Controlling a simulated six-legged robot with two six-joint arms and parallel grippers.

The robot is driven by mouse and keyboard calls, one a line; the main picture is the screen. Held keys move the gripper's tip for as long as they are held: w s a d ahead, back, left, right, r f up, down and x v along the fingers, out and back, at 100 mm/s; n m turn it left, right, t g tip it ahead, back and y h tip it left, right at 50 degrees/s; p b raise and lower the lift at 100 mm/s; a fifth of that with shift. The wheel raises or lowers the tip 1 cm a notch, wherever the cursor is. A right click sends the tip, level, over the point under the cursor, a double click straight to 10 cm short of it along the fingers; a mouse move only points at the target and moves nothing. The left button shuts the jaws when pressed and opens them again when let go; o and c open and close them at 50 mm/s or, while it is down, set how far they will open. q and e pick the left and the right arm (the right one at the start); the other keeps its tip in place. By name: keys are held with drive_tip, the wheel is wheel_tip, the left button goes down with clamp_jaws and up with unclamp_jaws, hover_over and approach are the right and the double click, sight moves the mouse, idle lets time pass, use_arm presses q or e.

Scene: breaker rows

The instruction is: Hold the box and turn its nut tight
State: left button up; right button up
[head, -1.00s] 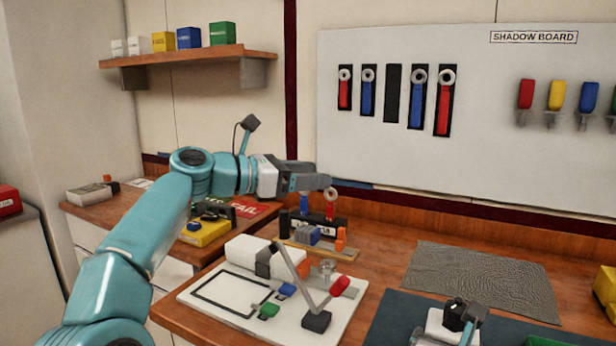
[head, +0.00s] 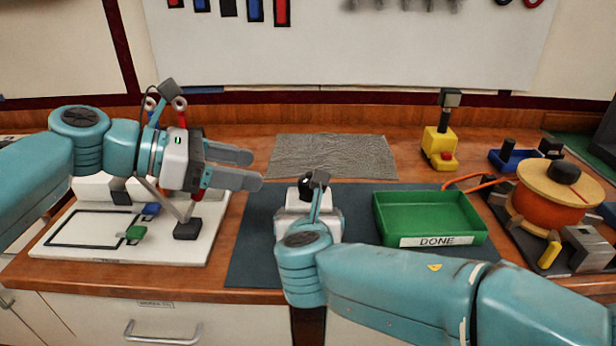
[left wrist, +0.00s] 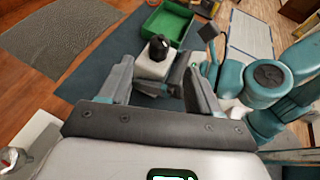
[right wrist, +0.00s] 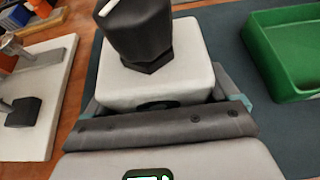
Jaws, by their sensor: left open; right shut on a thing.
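The white box (right wrist: 160,88) stands over the dark mat, with a black nut (right wrist: 137,35) on its top that bears a white mark. My right gripper (right wrist: 160,100) is shut on the box, a finger on each side. In the head view the box (head: 292,198) and nut (head: 306,186) are partly hidden by my right wrist. My left gripper (head: 250,168) is open and empty, left of the box and apart from it, fingers pointing right. In the left wrist view the nut (left wrist: 158,47) shows beyond and between the open fingers.
A green DONE tray (head: 430,218) stands right of the box. An orange reel (head: 548,200) and a yellow tool (head: 440,145) are farther right. A white board with a clamp (head: 100,250) lies under my left arm. A grey textured mat (head: 332,156) lies clear behind.

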sight(305, 178)
use_arm(q)
drive_tip(key=x, duration=1.2)
drive_tip(key=shift+r, duration=0.15)
drive_tip(key=c, duration=1)
